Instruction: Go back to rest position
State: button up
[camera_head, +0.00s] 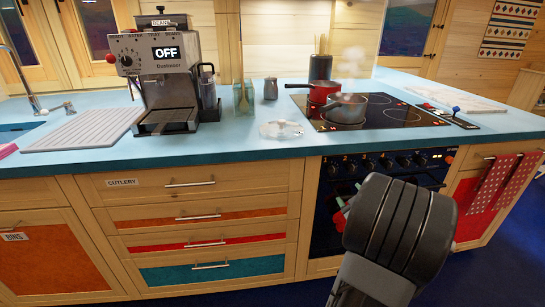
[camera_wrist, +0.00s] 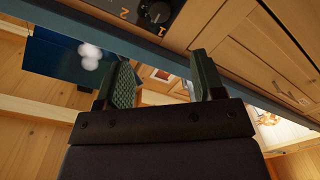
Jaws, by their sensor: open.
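My gripper (camera_wrist: 165,75) is open in the wrist view, its two dark green textured fingers apart with nothing held between them. Past the fingers are the oven's control panel (camera_wrist: 165,12), tilted in this view, and wooden cabinet fronts (camera_wrist: 265,55). In the head view my dark, rounded wrist is at the lower right, in front of the oven (camera_head: 325,215).
The blue counter (camera_head: 245,140) runs behind my arm. It carries a coffee machine (camera_head: 165,80), a glass lid (camera_head: 281,129), and a hob (camera_head: 390,112) with a grey pan (camera_head: 347,108) and a red pot (camera_head: 322,92). Red cloths (camera_head: 505,183) hang at right. Drawers (camera_head: 200,215) fill the left front.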

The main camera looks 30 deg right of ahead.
jog(key=shift+w+r, duration=0.1)
jog(key=w+a+r+m+g+p, duration=0.2)
jog(key=w+a+r+g+p, duration=0.1)
jog(key=a+r+p, duration=0.4)
jog(key=w+a+r+m+g+p, duration=0.1)
jog(key=w+a+r+g+p, duration=0.2)
jog(key=a+r+p, duration=0.45)
jog(key=s+a+r+g+y+p, duration=0.2)
jog(key=s+a+p, duration=0.1)
jog(key=a, duration=0.4)
jog(key=s+a+r+g+y+p, duration=0.2)
jog(key=s+a+r+p, duration=0.1)
jog(key=a, duration=0.4)
jog(key=s+a+r+g+y+p, duration=0.2)
jog(key=s+a+r+p, duration=0.1)
jog(key=a, duration=0.4)
jog(key=shift+s+r+m+g+y+p, duration=0.3)
jog(key=shift+s+g, duration=0.1)
jog(key=shift+s, duration=0.4)
jog(key=shift+d, duration=0.15)
